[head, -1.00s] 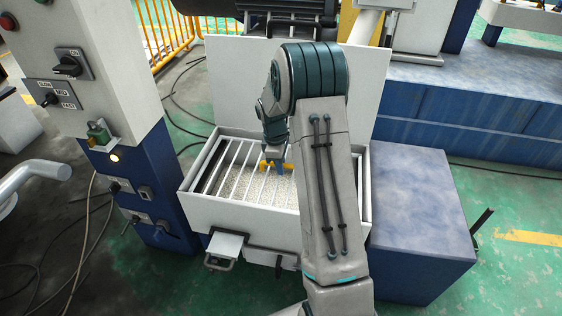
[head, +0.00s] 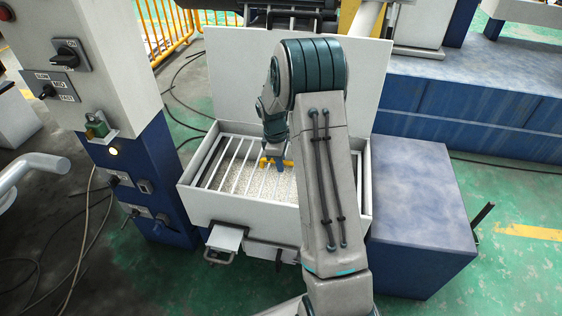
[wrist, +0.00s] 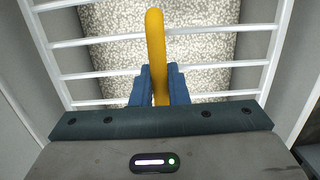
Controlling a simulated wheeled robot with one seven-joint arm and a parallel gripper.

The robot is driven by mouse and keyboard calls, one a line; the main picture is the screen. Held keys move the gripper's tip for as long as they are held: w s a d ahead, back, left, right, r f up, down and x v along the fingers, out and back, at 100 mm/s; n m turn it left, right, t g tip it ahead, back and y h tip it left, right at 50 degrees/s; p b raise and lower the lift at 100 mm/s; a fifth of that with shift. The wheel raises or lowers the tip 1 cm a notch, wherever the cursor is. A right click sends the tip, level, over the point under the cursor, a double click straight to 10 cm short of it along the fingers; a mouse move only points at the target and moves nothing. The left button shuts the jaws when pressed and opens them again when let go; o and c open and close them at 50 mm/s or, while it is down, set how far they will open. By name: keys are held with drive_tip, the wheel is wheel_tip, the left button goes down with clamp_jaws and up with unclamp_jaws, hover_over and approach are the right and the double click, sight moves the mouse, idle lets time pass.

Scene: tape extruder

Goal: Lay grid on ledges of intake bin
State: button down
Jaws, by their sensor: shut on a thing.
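The grid (head: 228,153) is a frame of pale metal bars with a yellow handle (wrist: 155,40). It lies across the upper opening of the intake bin (head: 240,211), inside its walls, and looks nearly level. My gripper (head: 276,155) is above the grid and shut on the handle. In the wrist view, its blue fingers (wrist: 158,88) stand on both sides of the handle. Speckled pellets (wrist: 195,48) show below the bars. My arm hides the grid's right part in the head view. I cannot tell whether the grid's edges touch the ledges.
The bin's raised lid (head: 240,80) stands behind it. A control cabinet (head: 90,80) with knobs stands close on the left. A blue block (head: 415,205) is on the right. Cables lie on the green floor at left.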

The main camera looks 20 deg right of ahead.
drive_tip(key=shift+f, duration=0.2)
drive_tip(key=c, duration=1.4)
unclamp_jaws()
drive_tip(key=shift+o, duration=0.3)
wheel_tip(320, 180, up, 14)
drive_tip(key=a+p, duration=0.2)
drive_tip(key=p, duration=0.3)
drive_tip(key=s+a+r+m+t+p, duration=0.1)
drive_tip(key=s+a+r+m+p, duration=0.1)
drive_tip(key=s+r+p, duration=0.45)
drive_tip(key=s+a+r+m+p, duration=0.1)
drive_tip(key=r+p, duration=0.2)
drive_tip(key=r, duration=0.6)
drive_tip(key=s+a+r+m+t+p, duration=0.1)
drive_tip(key=s+a+r+m+p, duration=0.2)
drive_tip(key=r, duration=0.5)
drive_tip(key=s+a+r+m+p, duration=0.1)
drive_tip(key=s+r+m+p, duration=0.1)
drive_tip(key=s+r+p, duration=0.5)
drive_tip(key=s+a+r+m+t+y+p, duration=0.1)
drive_tip(key=s+a+r+m+p, duration=0.1)
drive_tip(key=s+r+p, duration=0.6)
drive_tip(key=shift+s+a+r+m+t, duration=0.35)
drive_tip(key=shift+s+m, duration=0.35)
drive_tip(key=shift+s, duration=0.3)
